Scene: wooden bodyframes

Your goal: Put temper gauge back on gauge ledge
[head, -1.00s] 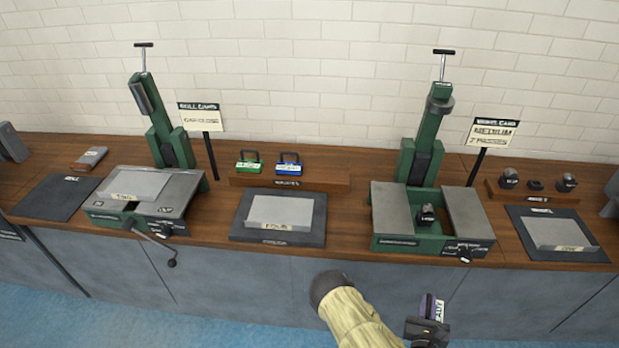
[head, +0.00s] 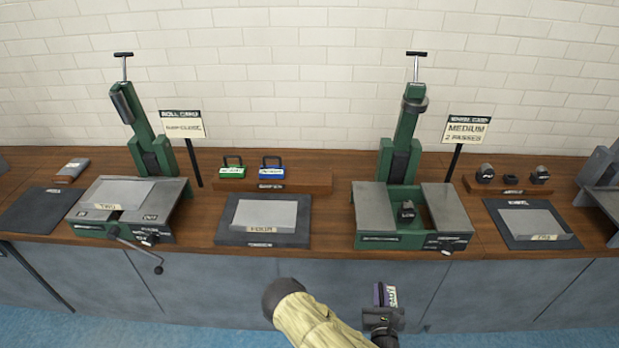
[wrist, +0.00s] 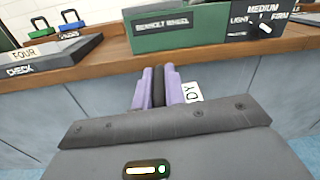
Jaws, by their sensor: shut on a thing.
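The gauge ledge (head: 314,183) is a low wooden strip at the back of the bench, up and left of my gripper. A green gauge (head: 232,172) and a blue gauge (head: 271,173) stand on its left and middle; its right end is bare.
A dark mat (head: 232,235) with a grey sheet (head: 265,213) lies in front of the ledge. Green machines stand left (head: 153,150) and right (head: 402,160) of it. A sign on a post (head: 182,125) is left of the ledge. The wooden bench front edge (head: 330,252) lies beyond my gripper.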

